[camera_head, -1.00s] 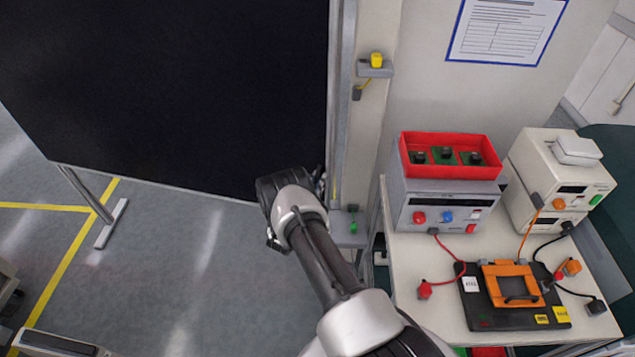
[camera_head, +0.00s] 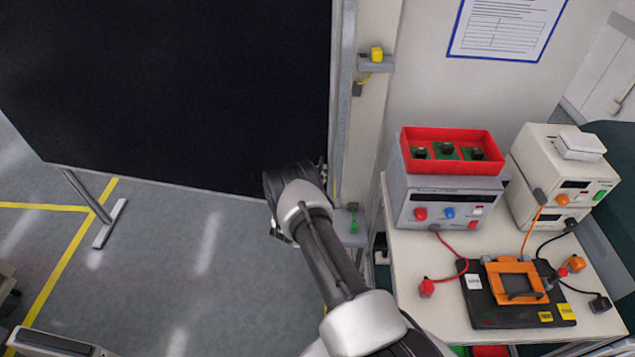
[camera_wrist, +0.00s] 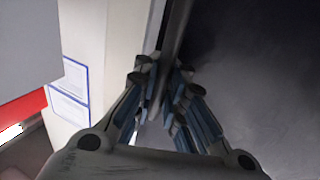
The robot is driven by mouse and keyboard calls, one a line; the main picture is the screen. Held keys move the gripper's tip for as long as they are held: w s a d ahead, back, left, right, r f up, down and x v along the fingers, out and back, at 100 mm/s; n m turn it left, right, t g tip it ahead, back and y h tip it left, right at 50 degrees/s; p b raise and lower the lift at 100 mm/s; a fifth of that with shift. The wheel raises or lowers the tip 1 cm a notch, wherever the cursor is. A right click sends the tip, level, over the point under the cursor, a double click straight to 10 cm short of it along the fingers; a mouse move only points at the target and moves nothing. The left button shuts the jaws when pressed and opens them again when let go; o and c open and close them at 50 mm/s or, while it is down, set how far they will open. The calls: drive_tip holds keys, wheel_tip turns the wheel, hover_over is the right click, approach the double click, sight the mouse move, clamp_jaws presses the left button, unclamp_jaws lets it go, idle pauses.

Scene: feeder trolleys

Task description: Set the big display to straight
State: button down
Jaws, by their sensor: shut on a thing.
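The big display (camera_head: 170,90) is a large black panel filling the upper left of the head view. Its lower edge slopes, lower at the right than at the left. In the wrist view its dark face (camera_wrist: 260,70) fills the right side. My gripper (camera_wrist: 160,80) is shut on the display's edge, with the blue-padded fingers on both sides of it. In the head view the gripper (camera_head: 323,172) is at the panel's lower right edge, and my wrist hides part of the contact.
A pale post with a yellow-topped bracket (camera_head: 376,54) stands just right of the display. A bench (camera_head: 400,250) with instruments, a red bin (camera_head: 450,152) and an orange fixture (camera_head: 515,280) is at the right. The display's foot (camera_head: 110,223) stands on open grey floor at the left.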

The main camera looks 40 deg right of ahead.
drive_tip(key=w+d+n+t+y+b, duration=0.1)
drive_tip(key=w+d+b, duration=0.6)
drive_tip(key=d, duration=0.2)
drive_tip(key=shift+t, duration=0.3)
drive_tip(key=c, duration=1.9)
unclamp_jaws()
drive_tip(key=shift+a, duration=0.1)
drive_tip(key=shift+c, duration=0.2)
drive_tip(key=v, duration=1.2)
